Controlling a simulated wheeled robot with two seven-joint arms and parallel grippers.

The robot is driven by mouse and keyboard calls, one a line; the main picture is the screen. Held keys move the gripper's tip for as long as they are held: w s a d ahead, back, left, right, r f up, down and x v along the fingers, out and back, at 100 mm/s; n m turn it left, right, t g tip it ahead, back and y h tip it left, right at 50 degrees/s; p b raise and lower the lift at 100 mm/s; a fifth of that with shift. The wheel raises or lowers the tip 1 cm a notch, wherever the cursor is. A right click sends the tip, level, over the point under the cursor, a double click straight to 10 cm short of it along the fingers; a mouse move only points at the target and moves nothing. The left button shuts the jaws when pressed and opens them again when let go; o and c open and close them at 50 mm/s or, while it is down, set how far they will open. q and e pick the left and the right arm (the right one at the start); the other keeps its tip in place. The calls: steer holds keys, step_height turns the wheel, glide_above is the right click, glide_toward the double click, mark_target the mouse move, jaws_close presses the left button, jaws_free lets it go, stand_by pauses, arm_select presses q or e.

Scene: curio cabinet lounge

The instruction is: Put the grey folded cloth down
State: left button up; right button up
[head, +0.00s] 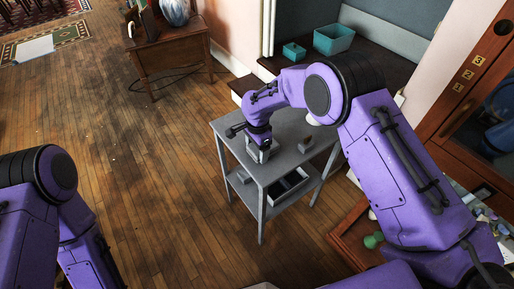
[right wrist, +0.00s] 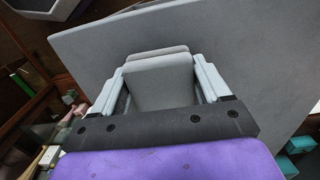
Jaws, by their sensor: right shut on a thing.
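The grey folded cloth (right wrist: 158,80) shows in the right wrist view as a light grey, layered, rounded block between my two right fingers. My right gripper (right wrist: 160,88) is shut on it. In the head view my right gripper (head: 262,152) points down over the left part of the grey table's top (head: 290,125). The cloth there is mostly hidden by the gripper. I cannot tell whether the cloth touches the tabletop. My left arm shows at the lower left of the head view, but its gripper is out of the picture.
A small brownish block (head: 305,145) lies on the tabletop to the right of the gripper. Teal bins (head: 333,40) stand on a dark surface behind. A wooden cabinet (head: 465,85) is at right. The floor at left is open.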

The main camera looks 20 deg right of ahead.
steer(key=o, duration=1.7)
steer(key=shift+c, duration=0.2)
step_height(320, 180, up, 12)
steer(key=shift+w+d+r+b, duration=0.15)
steer(key=shift+w+r+b, duration=0.05)
steer(key=shift+b, duration=0.15)
